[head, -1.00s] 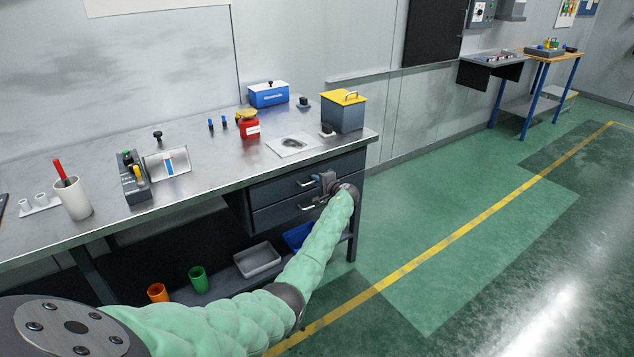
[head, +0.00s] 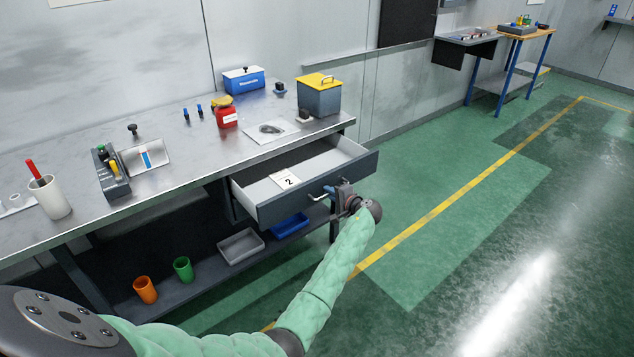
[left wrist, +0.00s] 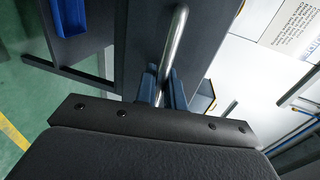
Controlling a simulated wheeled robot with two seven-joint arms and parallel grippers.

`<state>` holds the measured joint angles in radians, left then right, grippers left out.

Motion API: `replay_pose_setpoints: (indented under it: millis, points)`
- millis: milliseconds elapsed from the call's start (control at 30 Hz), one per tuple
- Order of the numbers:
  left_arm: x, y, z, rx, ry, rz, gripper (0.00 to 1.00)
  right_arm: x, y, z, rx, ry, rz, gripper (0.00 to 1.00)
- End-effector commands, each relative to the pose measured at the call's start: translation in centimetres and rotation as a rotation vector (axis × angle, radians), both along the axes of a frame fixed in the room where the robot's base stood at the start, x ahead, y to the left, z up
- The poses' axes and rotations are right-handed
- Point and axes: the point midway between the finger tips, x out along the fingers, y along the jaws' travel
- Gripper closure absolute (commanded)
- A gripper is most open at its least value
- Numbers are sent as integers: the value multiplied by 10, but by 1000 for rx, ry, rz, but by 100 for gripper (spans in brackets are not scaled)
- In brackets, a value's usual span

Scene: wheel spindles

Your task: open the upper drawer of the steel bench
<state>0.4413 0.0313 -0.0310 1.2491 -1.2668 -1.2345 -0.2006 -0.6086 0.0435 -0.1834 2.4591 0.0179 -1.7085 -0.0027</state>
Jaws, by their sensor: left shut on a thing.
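The steel bench (head: 75,205) runs along the left wall. Its upper drawer (head: 318,185) is pulled well out, and its pale inside shows a card marked 2 (head: 285,180). My left gripper (head: 333,192) is at the drawer's front, shut on the bar handle (head: 316,197). In the left wrist view the blue fingertips (left wrist: 162,88) sit on both sides of the metal handle bar (left wrist: 175,45). The lower drawer is mostly hidden beneath the open one. My right gripper is not in view.
On the bench top are a yellow-lidded box (head: 320,98), a red container (head: 226,115), a blue box (head: 244,80) and a white cup (head: 48,197). The shelf below holds a grey tray (head: 240,246) and a blue bin (head: 290,226). Green floor to the right is clear.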

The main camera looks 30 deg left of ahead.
Motion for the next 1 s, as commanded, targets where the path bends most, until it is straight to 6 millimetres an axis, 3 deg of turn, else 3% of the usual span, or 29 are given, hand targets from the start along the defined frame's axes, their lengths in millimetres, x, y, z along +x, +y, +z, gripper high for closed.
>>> replay_pose_setpoints:
  millis: [200, 400, 600, 1000]
  points:
    - [-18, -44, -2, -2, 1, -1, 100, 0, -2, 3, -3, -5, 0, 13]
    - [-29, -69, -1, 0, 1, 0, 100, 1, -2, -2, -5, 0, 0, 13]
    - [-33, -80, -1, 0, 0, 0, 100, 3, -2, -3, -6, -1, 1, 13]
    - [-34, -81, -1, 0, 1, 0, 100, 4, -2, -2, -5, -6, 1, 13]
